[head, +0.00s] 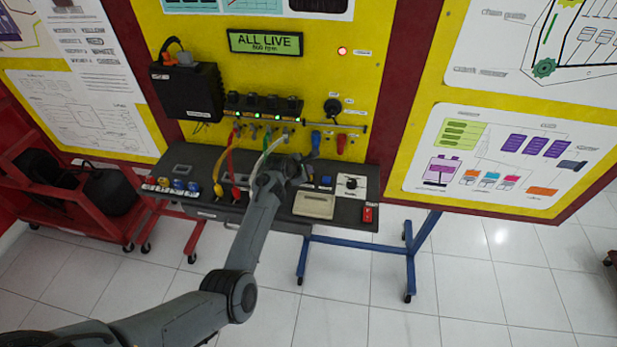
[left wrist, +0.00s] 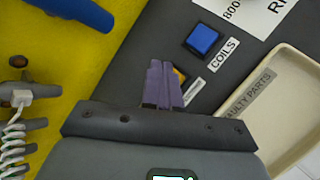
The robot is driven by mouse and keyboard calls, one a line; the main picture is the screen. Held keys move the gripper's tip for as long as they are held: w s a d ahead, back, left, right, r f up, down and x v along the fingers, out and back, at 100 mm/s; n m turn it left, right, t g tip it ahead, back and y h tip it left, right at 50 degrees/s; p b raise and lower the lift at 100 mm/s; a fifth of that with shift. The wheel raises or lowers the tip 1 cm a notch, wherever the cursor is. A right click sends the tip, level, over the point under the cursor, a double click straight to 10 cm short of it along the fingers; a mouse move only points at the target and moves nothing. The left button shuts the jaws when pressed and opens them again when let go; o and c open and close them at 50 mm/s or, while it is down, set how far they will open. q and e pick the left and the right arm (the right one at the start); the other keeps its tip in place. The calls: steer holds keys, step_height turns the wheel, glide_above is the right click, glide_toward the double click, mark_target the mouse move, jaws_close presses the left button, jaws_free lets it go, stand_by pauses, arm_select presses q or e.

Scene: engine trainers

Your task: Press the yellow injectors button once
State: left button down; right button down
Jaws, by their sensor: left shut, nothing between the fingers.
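The yellow injectors button (left wrist: 180,74) shows only as a small yellow piece beside the fingertips in the left wrist view; the fingers hide the rest. A label beside it is partly covered. My left gripper (left wrist: 159,68) is shut and empty, its purple fingers together over the panel at the button. I cannot tell whether the tips touch it. In the head view my left gripper (head: 306,167) is over the right half of the dark console (head: 215,208), and the yellow button is hidden there. My right gripper is not in view.
A blue button (left wrist: 204,40) labelled COILS sits close by. A cream parts tray (head: 314,205), a knob plate (head: 351,186) and a red switch (head: 368,215) are nearby. Cables (head: 228,165) hang to the left. The display (head: 265,43) reads ALL LIVE.

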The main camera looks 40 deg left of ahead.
arm_select(q)
steer(key=shift+f, duration=0.45)
stand_by(0.4)
steer(key=shift+f, duration=0.45)
stand_by(0.7)
steer(key=shift+r, duration=0.1)
steer(key=shift+r+p, duration=0.65)
steer(key=shift+p, duration=0.15)
steer(key=shift+r, duration=0.1)
steer(key=shift+r+p, duration=0.5)
steer(key=shift+p, duration=0.1)
step_height(320, 180, up, 4)
steer(key=p, duration=0.4)
